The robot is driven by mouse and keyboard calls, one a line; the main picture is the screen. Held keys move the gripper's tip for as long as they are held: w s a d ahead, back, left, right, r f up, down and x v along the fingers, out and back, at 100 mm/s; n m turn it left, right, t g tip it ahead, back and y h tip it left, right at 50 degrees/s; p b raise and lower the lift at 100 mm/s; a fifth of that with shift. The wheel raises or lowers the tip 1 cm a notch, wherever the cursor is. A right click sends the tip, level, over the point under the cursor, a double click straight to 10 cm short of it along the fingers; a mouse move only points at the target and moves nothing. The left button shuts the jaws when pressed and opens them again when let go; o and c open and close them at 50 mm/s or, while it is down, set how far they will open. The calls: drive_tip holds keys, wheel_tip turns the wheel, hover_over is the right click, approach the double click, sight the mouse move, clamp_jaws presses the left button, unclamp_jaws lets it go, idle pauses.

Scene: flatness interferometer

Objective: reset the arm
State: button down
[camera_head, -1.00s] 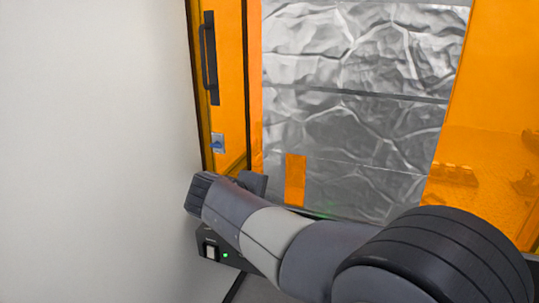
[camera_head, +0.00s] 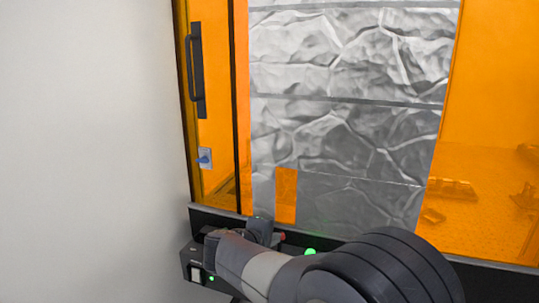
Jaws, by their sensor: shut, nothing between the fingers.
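My arm crosses the lower part of the head view, from the bottom right up toward the left. Its grey links and ribbed dark joint are plain, and a dark grey part stands up near its far end. I cannot make out gripper fingers; they are hidden or out of view. The arm's far end is in front of the lower edge of the orange enclosure (camera_head: 480,120), close to a black control box (camera_head: 193,262). I cannot tell whether they touch.
The enclosure has a black handle (camera_head: 196,70), a lock with a blue piece (camera_head: 204,159) and a crinkled silvery panel (camera_head: 350,130). A green light (camera_head: 310,252) and a red knob (camera_head: 281,237) sit low, near my arm. A bare pale wall (camera_head: 85,150) fills the left.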

drive_tip(key=shift+s+a+f+t+h+b, duration=0.2)
drive_tip(key=shift+s+f+t+b, duration=0.25)
drive_tip(key=shift+b, duration=0.8)
drive_tip(key=shift+s+a+f+t+h+b, duration=0.2)
drive_tip(key=shift+f+t+b, duration=0.3)
drive_tip(key=shift+b, duration=0.75)
drive_tip(key=shift+s+t+b, duration=0.25)
drive_tip(key=shift+b, duration=0.45)
drive_tip(key=shift+a, duration=0.1)
drive_tip(key=shift+r, duration=0.15)
